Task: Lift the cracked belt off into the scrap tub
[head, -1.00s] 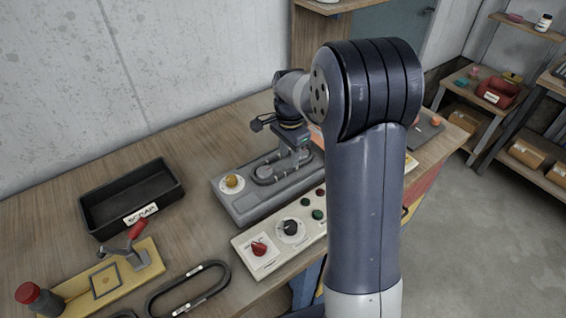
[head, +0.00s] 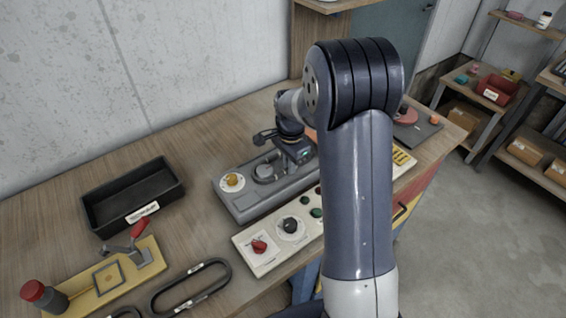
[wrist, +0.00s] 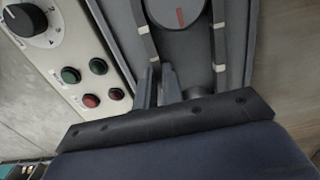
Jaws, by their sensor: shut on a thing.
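The belt (wrist: 148,45) is a dark loop with pale patches, lying around a grey disc with a red mark (wrist: 180,15) on the grey machine. Its two runs show in the wrist view; no crack can be made out. My gripper (wrist: 158,76) is shut on the left run of the belt, low over the machine bed. In the head view my arm's wrist covers the right end of the machine (head: 240,207) and hides my fingertips. The scrap tub (head: 100,222) is a black open box to the left of the machine, empty, with a white label.
A control panel (head: 268,262) with knobs and buttons lies along the machine's front. A yellow board (head: 88,297) with a red-handled lever and red-capped jar stands front left. Another dark belt loop (head: 222,283) lies near the front edge. Bare bench lies between tub and machine.

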